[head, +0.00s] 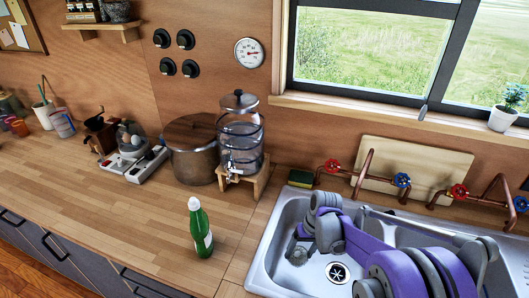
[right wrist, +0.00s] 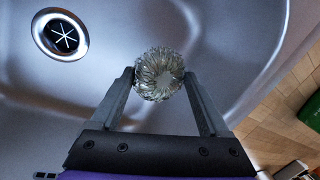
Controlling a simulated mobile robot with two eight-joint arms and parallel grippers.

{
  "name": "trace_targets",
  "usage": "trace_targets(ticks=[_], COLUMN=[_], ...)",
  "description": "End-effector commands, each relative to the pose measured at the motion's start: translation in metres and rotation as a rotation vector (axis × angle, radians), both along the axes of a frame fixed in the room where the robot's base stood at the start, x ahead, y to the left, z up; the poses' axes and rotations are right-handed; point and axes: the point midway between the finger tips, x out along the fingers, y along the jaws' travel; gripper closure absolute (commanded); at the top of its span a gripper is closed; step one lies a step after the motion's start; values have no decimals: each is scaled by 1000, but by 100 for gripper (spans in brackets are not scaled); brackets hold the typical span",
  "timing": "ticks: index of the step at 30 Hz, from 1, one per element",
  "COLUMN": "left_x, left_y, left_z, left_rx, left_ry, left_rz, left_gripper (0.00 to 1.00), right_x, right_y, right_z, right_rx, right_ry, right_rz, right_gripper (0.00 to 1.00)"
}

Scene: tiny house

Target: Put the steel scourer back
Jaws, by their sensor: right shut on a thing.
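The steel scourer (right wrist: 158,75) is a round, shiny tangle of metal in the right wrist view. My right gripper (right wrist: 160,84) is shut on it, with one finger on each side. In the head view my right gripper (head: 297,254) is low inside the left part of the steel sink (head: 262,262), left of the drain (head: 338,272). The scourer is hard to make out there. In the right wrist view the sink floor is behind the scourer, and I cannot tell whether it touches the metal. My left gripper is not in view.
A green bottle (head: 200,229) stands on the wooden counter (head: 120,222) left of the sink. A sponge (head: 300,179) lies behind the sink, near copper pipes with red and blue valves. A glass dispenser (head: 241,135) and a large pot (head: 193,150) stand further back. The front counter is mostly clear.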

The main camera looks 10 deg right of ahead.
Motion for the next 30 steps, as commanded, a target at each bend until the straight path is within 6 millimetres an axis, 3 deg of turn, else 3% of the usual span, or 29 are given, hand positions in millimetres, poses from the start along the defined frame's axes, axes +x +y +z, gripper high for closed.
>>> trace_targets(ticks=[1,6,9,13,14,15,24,30], left_x=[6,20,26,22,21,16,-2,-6], left_y=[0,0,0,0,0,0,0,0], left_z=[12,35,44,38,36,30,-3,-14], left_rx=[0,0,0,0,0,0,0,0], left_ry=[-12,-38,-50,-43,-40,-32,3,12], left_rz=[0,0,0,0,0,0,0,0], left_gripper=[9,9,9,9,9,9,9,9], right_x=[4,5,4,1,0,0,-1,0], right_y=[0,0,0,0,0,0,0,0], right_z=[21,71,95,112,110,93,5,-31], right_rx=[0,0,0,0,0,0,0,0], right_ry=[-6,-10,-8,-2,0,4,7,1], right_rz=[0,0,0,0,0,0,0,0], right_gripper=[66,66,66,66,66,66,66,66])
